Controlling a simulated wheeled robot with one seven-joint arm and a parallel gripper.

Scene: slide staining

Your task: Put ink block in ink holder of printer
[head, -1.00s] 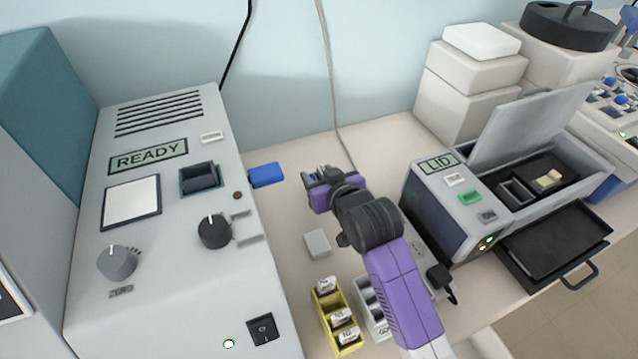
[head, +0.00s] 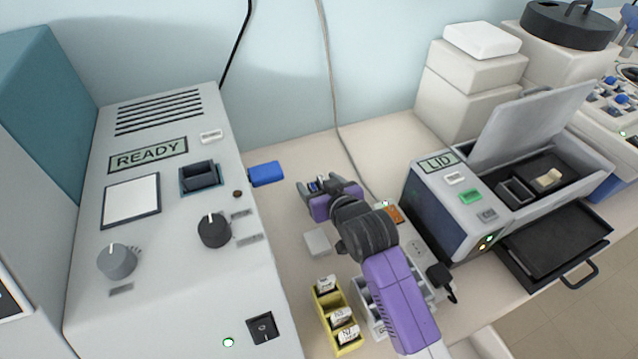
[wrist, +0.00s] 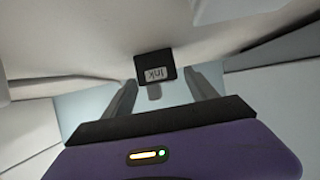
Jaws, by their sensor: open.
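A black block with a white "Ink" label (wrist: 155,66) shows in the wrist view, beyond and roughly between my finger tips. A small grey tab sticks out below it. My gripper (head: 322,184) is open, over the table between the two machines; its fingers (wrist: 163,90) reach toward the block with a visible gap. In the head view I cannot clearly pick the block out. The left machine reads READY (head: 150,155) and has a dark square socket (head: 199,176) on top. The right machine (head: 440,215) has its lid up and a small black open holder (head: 516,191) inside. No label names the printer.
A blue box (head: 266,173) lies beside the left machine. A small grey block (head: 317,243) and a yellow rack (head: 322,309) with labelled bottles are near my arm. A power strip lies right of the arm. The table toward the wall is mostly clear.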

